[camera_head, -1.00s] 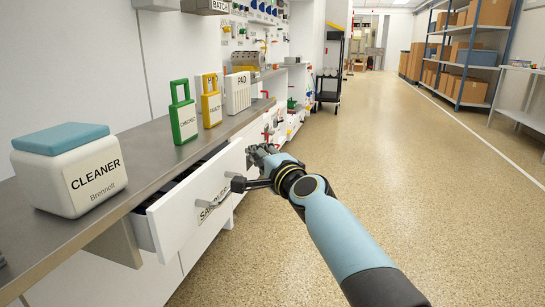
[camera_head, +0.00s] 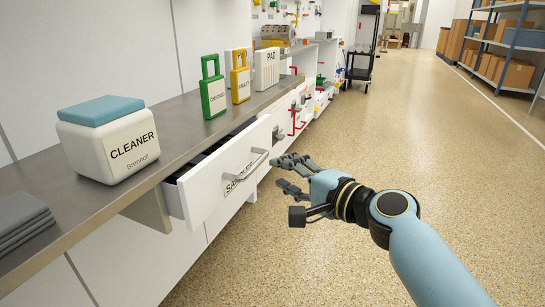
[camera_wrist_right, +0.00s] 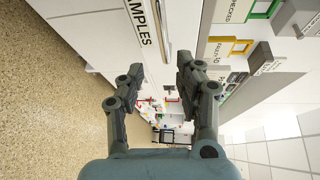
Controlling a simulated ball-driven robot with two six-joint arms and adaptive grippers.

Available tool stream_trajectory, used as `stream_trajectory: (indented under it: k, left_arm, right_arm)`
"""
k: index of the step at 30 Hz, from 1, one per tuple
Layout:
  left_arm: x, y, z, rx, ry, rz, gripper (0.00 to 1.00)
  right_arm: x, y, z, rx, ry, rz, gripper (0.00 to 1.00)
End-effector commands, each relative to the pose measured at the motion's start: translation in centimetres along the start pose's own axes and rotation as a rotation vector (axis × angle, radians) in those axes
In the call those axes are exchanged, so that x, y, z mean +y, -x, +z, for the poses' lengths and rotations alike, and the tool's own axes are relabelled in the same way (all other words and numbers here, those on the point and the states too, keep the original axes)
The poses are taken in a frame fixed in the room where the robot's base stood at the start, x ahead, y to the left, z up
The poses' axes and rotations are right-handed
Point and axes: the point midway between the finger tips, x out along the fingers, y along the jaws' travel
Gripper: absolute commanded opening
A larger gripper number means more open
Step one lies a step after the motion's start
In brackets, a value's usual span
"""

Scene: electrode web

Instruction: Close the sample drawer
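The white sample drawer (camera_head: 214,190) juts out below the steel counter, partly open, with a dark gap behind its front. Its front carries a SAMPLES label and a metal bar handle (camera_head: 256,162). The label and handle also show at the top of the right wrist view (camera_wrist_right: 163,30). My right gripper (camera_head: 284,173) is in front of the drawer, to the right of the handle and apart from it. Its fingers are spread with nothing between them, as the right wrist view (camera_wrist_right: 160,66) also shows. My left gripper is out of view.
On the counter (camera_head: 120,195) stand a CLEANER box (camera_head: 112,140), green (camera_head: 213,88) and yellow (camera_head: 240,80) tags, a white PAD box (camera_head: 266,70) and folded grey cloths (camera_head: 22,222). A black cart (camera_head: 364,50) stands farther off. The floor to the right is clear.

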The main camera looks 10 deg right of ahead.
Motion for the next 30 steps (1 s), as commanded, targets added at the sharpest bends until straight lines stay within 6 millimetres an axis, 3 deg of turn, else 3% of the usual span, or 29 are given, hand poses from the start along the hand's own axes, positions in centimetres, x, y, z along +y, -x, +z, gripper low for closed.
stream_trajectory:
  k: [3, 6, 11, 17, 24, 30]
  left_arm:
    - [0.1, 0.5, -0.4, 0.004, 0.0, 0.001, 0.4]
    - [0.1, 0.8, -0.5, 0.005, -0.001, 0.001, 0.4]
    - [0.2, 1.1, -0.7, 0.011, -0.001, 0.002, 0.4]
    - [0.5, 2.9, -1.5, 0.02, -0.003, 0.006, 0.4]
    - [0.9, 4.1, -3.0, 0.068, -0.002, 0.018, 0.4]
    - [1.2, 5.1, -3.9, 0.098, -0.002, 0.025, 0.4]
  right_arm:
    - [0.7, 0.9, 1.1, -0.255, 0.031, 0.059, 0.36]
    - [0.1, 2.3, 0.2, -0.415, 0.07, 0.089, 0.36]
    - [-1.5, 2.4, -2.3, -0.438, 0.121, 0.097, 0.36]
    - [-1.2, -0.2, -1.1, -0.438, 0.121, 0.092, 0.36]
    - [-0.5, -4.6, 0.8, -0.436, 0.12, 0.094, 0.36]
    - [-0.3, -6.7, 1.8, -0.435, 0.122, 0.095, 0.36]
